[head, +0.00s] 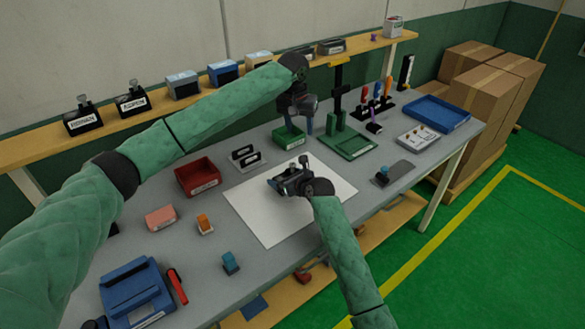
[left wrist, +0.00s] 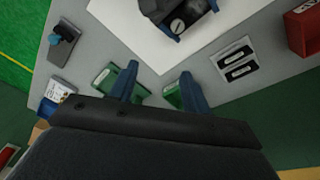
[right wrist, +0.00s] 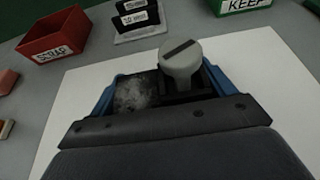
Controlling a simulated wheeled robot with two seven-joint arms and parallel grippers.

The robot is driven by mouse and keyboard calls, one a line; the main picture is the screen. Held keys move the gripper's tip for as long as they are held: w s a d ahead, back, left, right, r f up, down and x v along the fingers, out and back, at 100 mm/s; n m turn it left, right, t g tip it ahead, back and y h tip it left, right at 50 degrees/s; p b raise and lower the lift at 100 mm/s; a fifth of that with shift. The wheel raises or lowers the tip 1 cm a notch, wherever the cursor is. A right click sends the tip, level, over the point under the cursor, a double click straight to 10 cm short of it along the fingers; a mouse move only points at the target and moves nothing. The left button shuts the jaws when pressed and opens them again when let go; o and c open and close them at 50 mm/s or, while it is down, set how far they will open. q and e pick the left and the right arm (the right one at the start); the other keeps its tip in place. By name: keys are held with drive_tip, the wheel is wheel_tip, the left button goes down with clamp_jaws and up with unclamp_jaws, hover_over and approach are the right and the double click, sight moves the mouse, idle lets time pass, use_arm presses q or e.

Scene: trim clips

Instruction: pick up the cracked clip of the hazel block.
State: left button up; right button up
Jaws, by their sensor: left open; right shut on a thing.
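My right gripper (head: 286,182) is over the white sheet (head: 262,222). In the right wrist view its blue fingers (right wrist: 160,85) are shut on a dark block (right wrist: 187,94) with a mottled grey face and a pale slotted knob on top. I cannot tell whether this is the hazel block or whether a clip on it is cracked. The held block also shows in the left wrist view (left wrist: 178,25). My left gripper (head: 299,122) is open and empty above the bench near the green KEEP bin (head: 288,140); its spread fingers (left wrist: 158,72) show in the left wrist view.
A red SCRAP bin (head: 197,178) stands left of the sheet, beside two black labelled pieces (right wrist: 137,18). Pink (head: 160,217), orange (head: 205,225) and teal (head: 230,263) blocks lie at the front left. A green stand (head: 350,145) and a blue tray (head: 437,113) occupy the right.

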use_arm(q)
drive_tip(key=a+n, duration=0.2)
drive_tip(key=n, duration=0.1)
drive_tip(key=n+g+y, duration=0.1)
drive_tip(key=n, duration=0.3)
hover_over(292, 164)
drive_tip(key=f, duration=0.7)
drive_tip(key=shift+w+a+f, duration=0.2)
drive_tip(key=shift+w+f, duration=0.05)
drive_tip(key=shift+f, duration=0.1)
drive_tip(key=shift+s+d+f, duration=0.15)
drive_tip(key=shift+f, duration=1.15)
drive_tip(key=shift+s+d+f, duration=0.1)
drive_tip(key=shift+f, duration=1.2)
drive_tip(key=c, duration=1)
